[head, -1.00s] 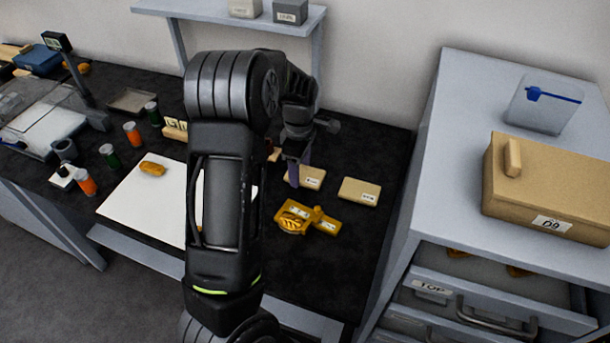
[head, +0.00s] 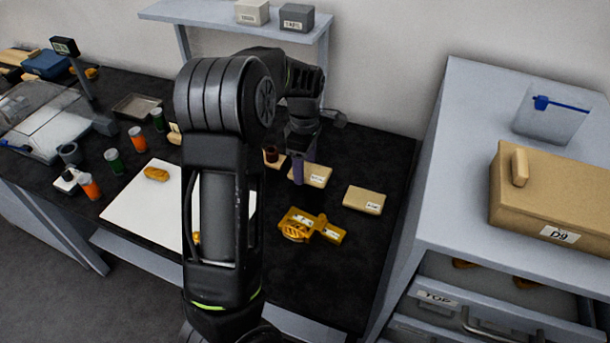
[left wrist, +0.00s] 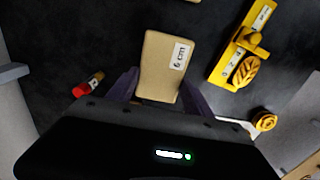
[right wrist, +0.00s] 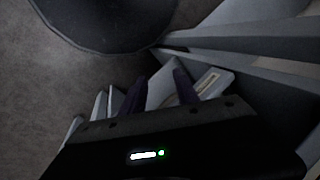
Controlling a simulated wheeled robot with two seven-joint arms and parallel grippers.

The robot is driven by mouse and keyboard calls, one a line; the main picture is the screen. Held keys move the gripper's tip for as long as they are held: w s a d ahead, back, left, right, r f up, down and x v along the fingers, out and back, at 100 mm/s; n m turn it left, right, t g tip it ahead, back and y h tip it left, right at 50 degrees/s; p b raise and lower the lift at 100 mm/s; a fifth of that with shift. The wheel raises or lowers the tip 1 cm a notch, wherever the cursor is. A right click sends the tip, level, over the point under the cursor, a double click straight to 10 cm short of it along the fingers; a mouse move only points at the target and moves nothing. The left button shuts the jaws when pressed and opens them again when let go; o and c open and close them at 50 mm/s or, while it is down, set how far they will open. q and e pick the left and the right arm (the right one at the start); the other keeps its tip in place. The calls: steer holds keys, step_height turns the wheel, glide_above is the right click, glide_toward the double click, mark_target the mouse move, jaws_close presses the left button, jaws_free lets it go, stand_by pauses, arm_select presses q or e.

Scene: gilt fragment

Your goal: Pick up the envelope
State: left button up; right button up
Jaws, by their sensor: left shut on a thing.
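A tan envelope (head: 316,176) with a white label is at the back right of the dark bench. My left gripper (head: 297,170) is shut on it, with its purple fingers on either side. In the left wrist view the envelope (left wrist: 160,62) sticks out between the fingertips (left wrist: 158,92), its near end hidden by the gripper. A second tan packet (head: 364,201) lies apart to the right. My right gripper (right wrist: 160,90) shows only in its wrist view, fingers apart, with pale panels behind them and nothing clearly held.
A yellow fixture (head: 312,226) lies in front of the envelope. A small red-capped vial (left wrist: 88,85) lies near it. A white board (head: 135,208) is at left. A grey cabinet (head: 455,150) with a tan D9 box (head: 555,195) stands to the right.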

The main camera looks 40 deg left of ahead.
arm_select(q)
step_height(320, 180, up, 6)
steer(key=shift+b, duration=0.3)
stand_by(0.7)
